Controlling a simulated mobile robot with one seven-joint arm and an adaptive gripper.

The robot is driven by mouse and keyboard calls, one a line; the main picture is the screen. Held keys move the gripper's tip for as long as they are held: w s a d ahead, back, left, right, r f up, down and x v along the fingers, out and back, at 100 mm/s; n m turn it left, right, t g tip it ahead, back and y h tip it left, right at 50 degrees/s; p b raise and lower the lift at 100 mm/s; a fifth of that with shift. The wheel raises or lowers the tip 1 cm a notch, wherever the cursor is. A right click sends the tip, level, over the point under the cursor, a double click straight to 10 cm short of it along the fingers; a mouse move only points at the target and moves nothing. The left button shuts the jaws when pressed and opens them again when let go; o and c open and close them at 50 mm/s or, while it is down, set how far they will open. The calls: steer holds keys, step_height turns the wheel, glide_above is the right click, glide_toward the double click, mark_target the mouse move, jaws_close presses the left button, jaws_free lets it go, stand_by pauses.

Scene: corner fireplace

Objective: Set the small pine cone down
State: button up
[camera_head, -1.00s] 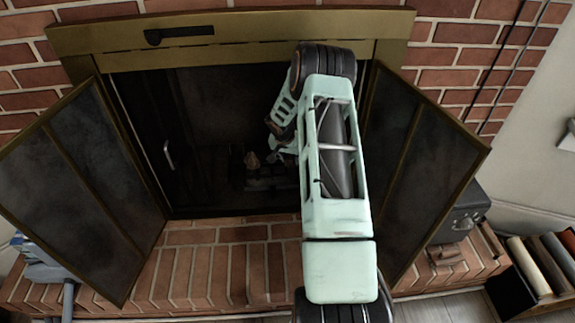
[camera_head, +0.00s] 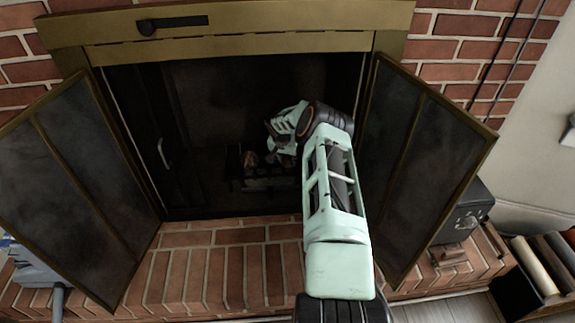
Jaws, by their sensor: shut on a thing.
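A small brown pine cone (camera_head: 250,159) shows in the dark inside of the open fireplace, at the left end of my gripper (camera_head: 270,152). My gripper is shut on it, though the fingertips are dark and hard to make out. The pine cone is just above or at a dark grate (camera_head: 268,184) on the fireplace floor. I cannot tell whether it touches the grate. My arm reaches in from the lower right and hides part of the opening.
Two hinged doors stand open, one at the left (camera_head: 75,190) and one at the right (camera_head: 420,170). A brass frame (camera_head: 240,45) crosses the top. A brick hearth (camera_head: 215,270) lies in front. A dark metal box (camera_head: 463,215) stands right of the right door.

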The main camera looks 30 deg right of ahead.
steer(key=shift+f, duration=0.8)
steer(key=shift+f+b, duration=0.3)
steer(key=shift+b, duration=0.1)
steer(key=o, duration=1.1)
steer(key=shift+r, duration=0.1)
steer(key=shift+c, duration=0.2)
steer(key=shift+r, duration=0.15)
steer(key=shift+r+p, duration=0.25)
steer(key=shift+p, duration=0.25)
steer(key=p+v, duration=0.3)
steer(key=v, duration=0.8)
steer(key=shift+a+r+p, duration=0.2)
steer(key=shift+r+p, duration=0.05)
steer(key=shift+p, duration=0.05)
